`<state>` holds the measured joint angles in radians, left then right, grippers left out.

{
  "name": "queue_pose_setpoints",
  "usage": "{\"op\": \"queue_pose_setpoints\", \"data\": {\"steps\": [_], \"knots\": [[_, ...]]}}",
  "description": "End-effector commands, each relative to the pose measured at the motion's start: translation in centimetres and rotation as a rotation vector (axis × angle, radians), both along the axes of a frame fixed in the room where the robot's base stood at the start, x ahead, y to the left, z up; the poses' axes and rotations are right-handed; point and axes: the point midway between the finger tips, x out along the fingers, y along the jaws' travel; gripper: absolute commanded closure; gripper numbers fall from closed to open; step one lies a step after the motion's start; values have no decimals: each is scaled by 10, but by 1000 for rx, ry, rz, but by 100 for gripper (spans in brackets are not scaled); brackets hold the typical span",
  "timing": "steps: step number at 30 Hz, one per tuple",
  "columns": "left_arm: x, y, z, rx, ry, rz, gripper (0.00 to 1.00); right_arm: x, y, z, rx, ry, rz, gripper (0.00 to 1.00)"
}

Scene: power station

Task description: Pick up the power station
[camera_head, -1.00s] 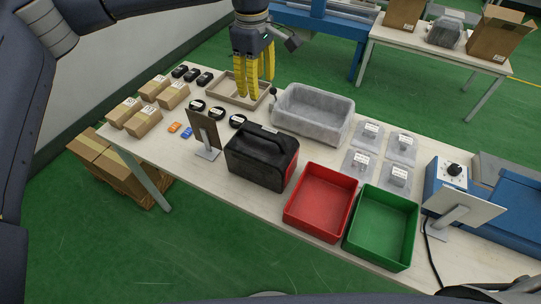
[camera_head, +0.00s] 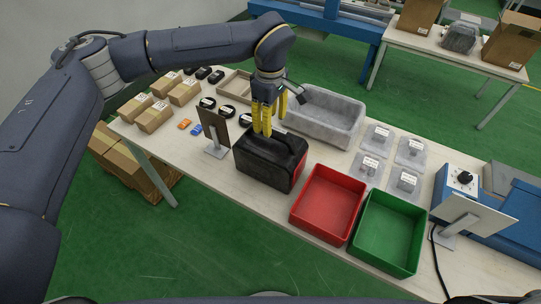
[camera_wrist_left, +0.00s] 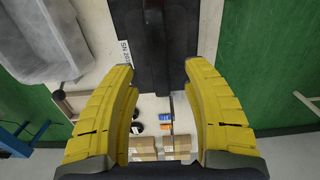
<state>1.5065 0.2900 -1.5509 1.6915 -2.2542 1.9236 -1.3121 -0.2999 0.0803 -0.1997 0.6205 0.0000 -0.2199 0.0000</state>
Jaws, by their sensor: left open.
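The power station (camera_head: 266,160) is a black box with red at its side and a handle on top. It stands on the table left of the red bin. My left gripper (camera_head: 266,130) has yellow fingers pointing down and is above the power station's handle. In the left wrist view the open fingers (camera_wrist_left: 158,78) are spread, with the dark handle (camera_wrist_left: 152,45) of the power station running between them at the top of the picture. I cannot tell whether the fingers touch it. My right gripper is not in view.
A red bin (camera_head: 299,215) and a green bin (camera_head: 352,235) stand right of the power station. A grey tub (camera_head: 335,140) is behind it. A small upright panel (camera_head: 213,126) stands close on its left. Several cardboard boxes (camera_head: 155,117) lie at the table's left end.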

Motion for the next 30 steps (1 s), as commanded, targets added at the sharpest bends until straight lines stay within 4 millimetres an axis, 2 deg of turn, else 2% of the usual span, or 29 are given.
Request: {"op": "queue_pose_setpoints", "data": {"steps": [5,16,28,30], "knots": [[0,0,-10,-1,3,0,51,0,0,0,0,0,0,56],[1,-1,-48,-1,2,2,51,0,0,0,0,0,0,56],[1,0,-53,-1,0,2,51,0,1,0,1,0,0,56],[1,0,-53,-1,0,2,59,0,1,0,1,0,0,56]]}}
